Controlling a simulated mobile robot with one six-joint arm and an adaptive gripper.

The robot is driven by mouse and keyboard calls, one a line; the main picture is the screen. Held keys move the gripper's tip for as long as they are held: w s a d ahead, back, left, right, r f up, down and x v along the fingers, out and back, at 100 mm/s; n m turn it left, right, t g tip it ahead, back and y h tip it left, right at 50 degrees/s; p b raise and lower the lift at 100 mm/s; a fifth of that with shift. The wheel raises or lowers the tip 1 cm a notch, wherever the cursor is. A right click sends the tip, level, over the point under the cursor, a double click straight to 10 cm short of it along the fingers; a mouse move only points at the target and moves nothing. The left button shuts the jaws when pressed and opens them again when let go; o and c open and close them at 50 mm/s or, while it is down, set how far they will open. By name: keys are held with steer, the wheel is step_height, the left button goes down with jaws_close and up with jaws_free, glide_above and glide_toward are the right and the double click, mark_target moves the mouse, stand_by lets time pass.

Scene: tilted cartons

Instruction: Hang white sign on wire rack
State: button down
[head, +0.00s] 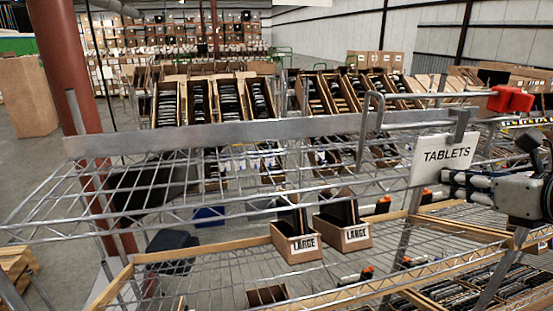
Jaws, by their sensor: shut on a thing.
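The white sign (432,170) reads TABLETS and is at the right of the head view, tilted slightly. A grey metal hook piece (461,127) shows at its top edge. My gripper (456,183) comes in from the right and is shut on the sign near its lower right part. The fingertips are partly hidden, so the exact grip is unclear. The wire rack (180,137) fills the foreground, with a long flat grey bar across its upper level. The sign appears in front of the rack's right end; I cannot tell whether its hook touches the bar.
A bent grey tube (366,125) rises from the bar, left of the sign. A red block (511,99) sits at a rail's end, upper right. Two cartons marked LARGE (343,236) stand on the lower shelf. A red-brown column (70,80) stands at left.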

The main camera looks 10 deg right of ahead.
steer(key=shift+f, duration=0.35)
steer(key=c, duration=1.6)
jaws_free()
steer(key=shift+o, duration=0.2)
steer(key=shift+s, duration=0.1)
